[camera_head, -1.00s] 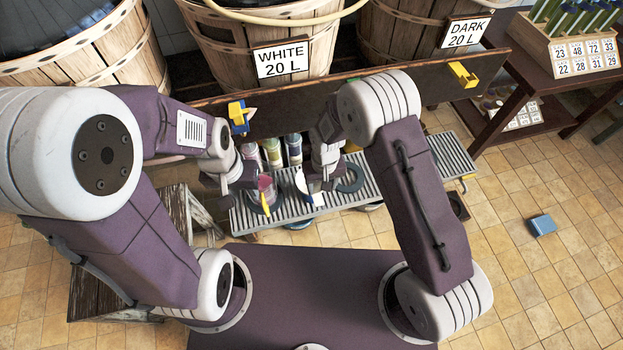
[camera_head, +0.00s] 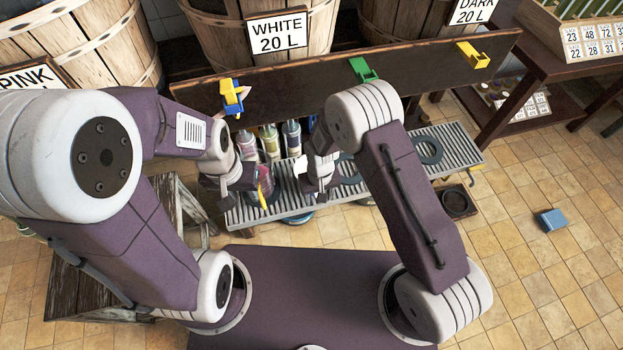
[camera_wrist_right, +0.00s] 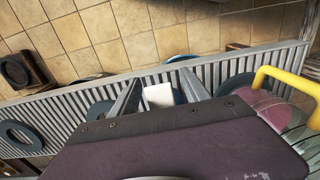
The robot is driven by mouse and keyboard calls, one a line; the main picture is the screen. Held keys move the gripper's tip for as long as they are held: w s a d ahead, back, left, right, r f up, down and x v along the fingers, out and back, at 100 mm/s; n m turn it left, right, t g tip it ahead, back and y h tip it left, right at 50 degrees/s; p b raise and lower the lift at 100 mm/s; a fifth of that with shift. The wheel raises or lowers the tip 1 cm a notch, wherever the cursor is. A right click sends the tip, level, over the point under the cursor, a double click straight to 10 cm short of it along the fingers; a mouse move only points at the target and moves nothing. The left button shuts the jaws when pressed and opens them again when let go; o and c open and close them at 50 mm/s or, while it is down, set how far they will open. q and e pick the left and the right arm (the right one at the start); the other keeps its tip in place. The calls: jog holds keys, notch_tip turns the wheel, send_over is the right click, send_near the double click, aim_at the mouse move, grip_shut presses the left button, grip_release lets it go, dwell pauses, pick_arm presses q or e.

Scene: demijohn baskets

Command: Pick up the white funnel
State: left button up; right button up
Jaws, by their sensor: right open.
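A small white thing, which I take for the white funnel (camera_wrist_right: 158,95), shows between my right gripper's fingers in the right wrist view; its lower part is hidden by my own gripper body. A white patch also shows beside that gripper in the head view (camera_head: 299,166). My right gripper (camera_wrist_right: 161,90) is open, its two fingers on either side of the white thing; I cannot tell whether they touch it. In the head view the right gripper (camera_head: 318,186) hangs over the slatted rack. My left gripper (camera_head: 254,190) is over the rack's left part, its jaws too small to read.
The grey slatted rack (camera_head: 455,148) carries dark rings and several bottles (camera_head: 291,138). A dark board (camera_head: 300,85) with coloured clips stands behind it, before wooden tubs. A pink vessel with a yellow handle (camera_wrist_right: 262,82) is close on the right. A blue box (camera_head: 550,222) lies on open floor.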

jog(key=shift+f, duration=0.2)
grip_shut()
jog(key=shift+r, duration=0.15)
notch_tip(320, 180, up, 9)
jog(key=p, duration=0.5)
jog(key=shift+p, duration=0.35)
jog(key=shift+r, duration=0.4)
